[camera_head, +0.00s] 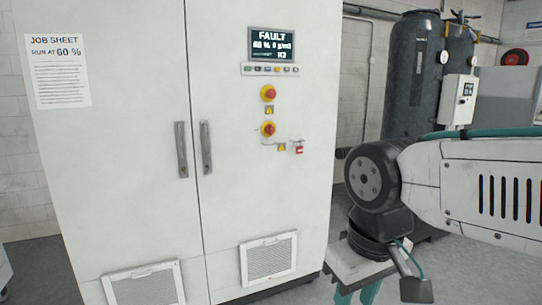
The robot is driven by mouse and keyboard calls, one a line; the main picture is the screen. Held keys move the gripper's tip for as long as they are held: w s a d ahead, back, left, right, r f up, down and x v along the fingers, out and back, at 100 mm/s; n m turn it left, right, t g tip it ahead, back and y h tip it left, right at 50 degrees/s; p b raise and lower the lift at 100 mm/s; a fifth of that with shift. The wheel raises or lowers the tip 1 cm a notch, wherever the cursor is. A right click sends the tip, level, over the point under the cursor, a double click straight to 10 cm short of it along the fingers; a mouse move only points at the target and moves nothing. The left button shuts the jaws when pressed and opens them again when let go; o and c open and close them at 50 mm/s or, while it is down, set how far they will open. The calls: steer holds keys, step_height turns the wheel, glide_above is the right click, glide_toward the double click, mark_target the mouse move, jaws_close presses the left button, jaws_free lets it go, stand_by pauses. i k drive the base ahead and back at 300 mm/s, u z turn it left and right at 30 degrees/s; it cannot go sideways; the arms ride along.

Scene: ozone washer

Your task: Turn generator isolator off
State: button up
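A tall white two-door cabinet (235,190) fills the middle of the view. On its right door are two red-on-yellow controls, an upper one (268,92) and a lower rotary-looking one (268,129). A small red tag or padlock (298,148) hangs just right of the lower one. Their lettering is too small to read, so I cannot tell for sure which is the generator isolator or its position. My gripper (372,264) is low at the right, apart from the cabinet and well below the controls. Its fingertips are not clear, and no held thing shows.
A display (271,45) above the controls reads FAULT and 60 %. Two door handles (206,147) stick out mid-cabinet. A job sheet (58,71) says run at 60 %. A dark tank (408,75) with a white box (460,98) stands behind my arm at right.

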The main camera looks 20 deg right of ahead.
mark_target(269, 130)
steer(key=z, duration=0.35)
steer(key=k, duration=0.45)
steer(key=z, duration=1.3)
steer(key=i, duration=1.05)
steer(key=u, duration=0.95)
steer(key=i, duration=0.7)
steer(key=u, duration=0.7)
